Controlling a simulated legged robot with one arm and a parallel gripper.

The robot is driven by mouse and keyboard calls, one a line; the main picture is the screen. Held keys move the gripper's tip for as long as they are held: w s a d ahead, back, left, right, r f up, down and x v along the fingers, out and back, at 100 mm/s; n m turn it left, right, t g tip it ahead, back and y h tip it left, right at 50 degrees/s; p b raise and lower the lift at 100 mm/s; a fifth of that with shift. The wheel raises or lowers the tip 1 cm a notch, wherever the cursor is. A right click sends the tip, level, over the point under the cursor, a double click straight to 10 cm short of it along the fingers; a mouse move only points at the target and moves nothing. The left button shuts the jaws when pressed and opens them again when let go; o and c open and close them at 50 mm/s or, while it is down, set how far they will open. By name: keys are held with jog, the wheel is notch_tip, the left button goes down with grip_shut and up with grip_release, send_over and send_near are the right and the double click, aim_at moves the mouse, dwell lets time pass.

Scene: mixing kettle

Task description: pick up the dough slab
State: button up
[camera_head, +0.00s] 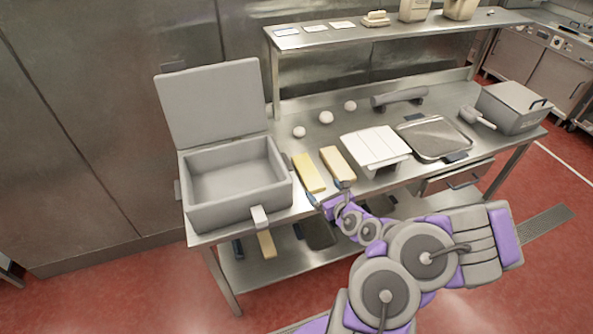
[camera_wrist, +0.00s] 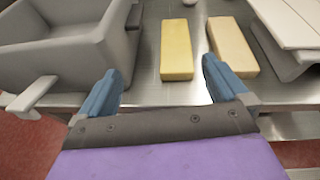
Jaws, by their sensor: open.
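Two slabs lie side by side on the steel table. One is a yellow slab (camera_head: 308,173), also in the wrist view (camera_wrist: 176,50). The other is a paler tan slab (camera_head: 338,164), to its right, also in the wrist view (camera_wrist: 232,47). The tan one looks more like dough, but no label shows. My gripper (camera_head: 328,193) is at the table's front edge, near the slabs' near ends. In the wrist view its blue fingers (camera_wrist: 160,72) are spread apart with nothing between them. The yellow slab lies ahead of the gap, the tan slab ahead of the right finger.
An open grey kettle box (camera_head: 235,172) with a raised lid stands left of the slabs; its handle (camera_wrist: 35,92) juts near my left finger. A white slatted stand (camera_head: 375,146) is close on the right. Small white balls (camera_head: 326,117) lie behind. A shelf (camera_head: 390,35) runs above the back.

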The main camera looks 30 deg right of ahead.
notch_tip(320, 180, down, 3)
jog(key=s+d+m+g, duration=0.1)
jog(key=s, duration=0.1)
jog(key=b, duration=0.5)
send_near(312, 178)
jog(key=w+f, duration=0.2)
jog(key=w, duration=0.1)
jog(key=shift+a+m+h, duration=0.25)
jog(key=shift+m+h, duration=0.05)
jog(key=shift+h, duration=0.1)
jog(key=shift+d+r+b+x, duration=0.1)
jog(key=shift+b+x, duration=0.35)
jog(key=shift+x, duration=0.6)
jog(key=shift+d+r+b+x, duration=0.15)
jog(key=shift+b+x, duration=0.35)
jog(key=shift+x, duration=0.5)
jog(key=shift+d+r+b+x, duration=0.1)
jog(key=shift+b+x, duration=0.35)
jog(key=shift+x, duration=0.6)
jog(key=c, duration=1.3)
jog(key=shift+c, duration=0.2)
